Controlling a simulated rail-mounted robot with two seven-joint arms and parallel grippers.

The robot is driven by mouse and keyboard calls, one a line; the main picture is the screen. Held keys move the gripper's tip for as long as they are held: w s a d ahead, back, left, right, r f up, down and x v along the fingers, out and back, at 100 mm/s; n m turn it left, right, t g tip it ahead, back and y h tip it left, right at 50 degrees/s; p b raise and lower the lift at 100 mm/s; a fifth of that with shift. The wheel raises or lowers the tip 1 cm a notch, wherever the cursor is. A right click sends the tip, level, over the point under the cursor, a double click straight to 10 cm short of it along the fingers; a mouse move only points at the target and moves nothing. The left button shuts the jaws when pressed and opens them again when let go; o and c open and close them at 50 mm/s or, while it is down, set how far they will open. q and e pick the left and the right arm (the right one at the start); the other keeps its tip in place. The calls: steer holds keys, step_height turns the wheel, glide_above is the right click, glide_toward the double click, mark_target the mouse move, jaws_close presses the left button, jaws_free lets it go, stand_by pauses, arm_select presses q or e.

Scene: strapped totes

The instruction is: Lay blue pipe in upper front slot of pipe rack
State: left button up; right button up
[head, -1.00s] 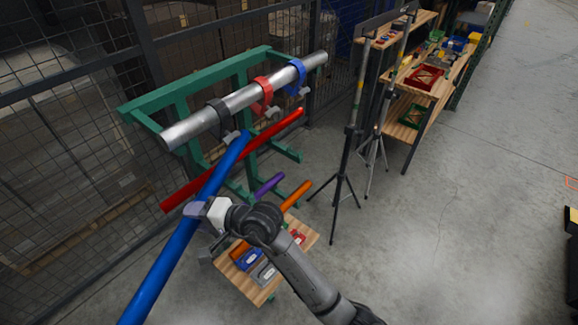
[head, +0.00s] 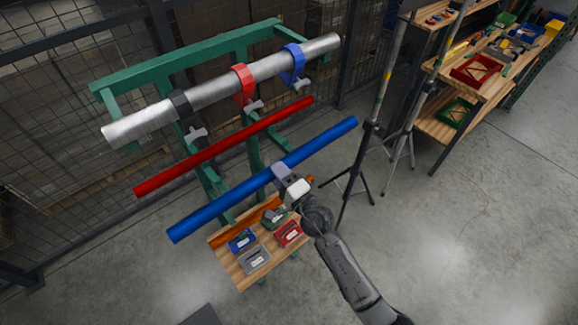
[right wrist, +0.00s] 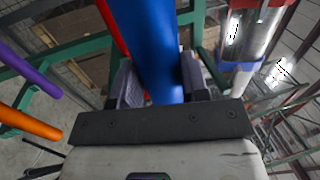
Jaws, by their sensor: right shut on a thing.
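The blue pipe (head: 235,195) is held in my right gripper (head: 286,178), which is shut around it near its middle. In the head view the pipe lies slantwise in front of the green pipe rack (head: 150,72), nearly parallel to the red pipe (head: 222,146). The right wrist view shows the blue pipe (right wrist: 148,45) between the two fingers (right wrist: 155,85). The red pipe rests on the rack, below the big silver pipe. Whether the blue pipe touches a rack arm cannot be told. My left gripper is not in view.
A silver pipe (head: 215,89) with black, red and blue clamps sits on top of the rack. An orange pipe (head: 232,231) and a wooden board (head: 235,274) with small boxes are below. Tripod stands (head: 368,140) and a shelf (head: 455,125) stand right. Mesh fence is behind.

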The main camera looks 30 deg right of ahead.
steer(key=shift+f+b+x, duration=0.1)
steer(key=shift+b+x, duration=0.2)
steer(key=shift+x, duration=0.35)
steer(key=shift+f+b+x, duration=0.15)
steer(key=shift+b+x, duration=0.1)
steer(key=shift+x, duration=0.35)
steer(key=f+b+x, duration=0.1)
steer(key=b+x, duration=0.3)
steer(key=x, duration=0.4)
step_height(320, 180, down, 7)
steer(key=b, duration=0.5)
steer(key=shift+s+f, duration=0.2)
steer(key=o, duration=1.2)
steer(key=shift+o, duration=0.5)
steer(key=shift+f, duration=0.1)
